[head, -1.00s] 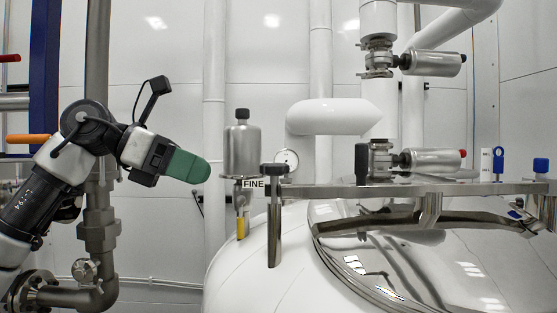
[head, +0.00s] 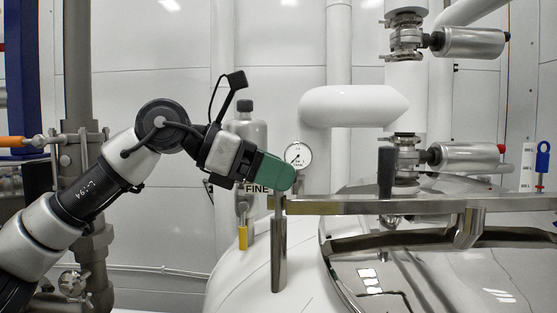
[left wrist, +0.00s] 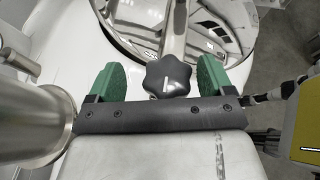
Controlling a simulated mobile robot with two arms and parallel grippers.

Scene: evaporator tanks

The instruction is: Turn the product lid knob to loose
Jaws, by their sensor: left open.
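The product lid (head: 400,270) is a shiny steel dome on the white tank, with a flat steel bar (head: 420,205) across it. My left gripper (head: 284,172) is at the bar's left end in the head view, above a steel post (head: 279,255). In the left wrist view, a black lobed knob (left wrist: 167,76) with a white mark shows between the two green fingers of my open left gripper (left wrist: 162,68), with a gap on each side. In the head view the gripper hides the knob. My right gripper is not seen.
A steel cylinder (head: 247,135) with a black cap and a yellow-tipped fitting (head: 243,237) stands behind the gripper, by a "FINE" label. A round gauge (head: 299,156) is just behind. Steel valves (head: 467,156) stand at the right. Grey pipes (head: 80,100) are at the left.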

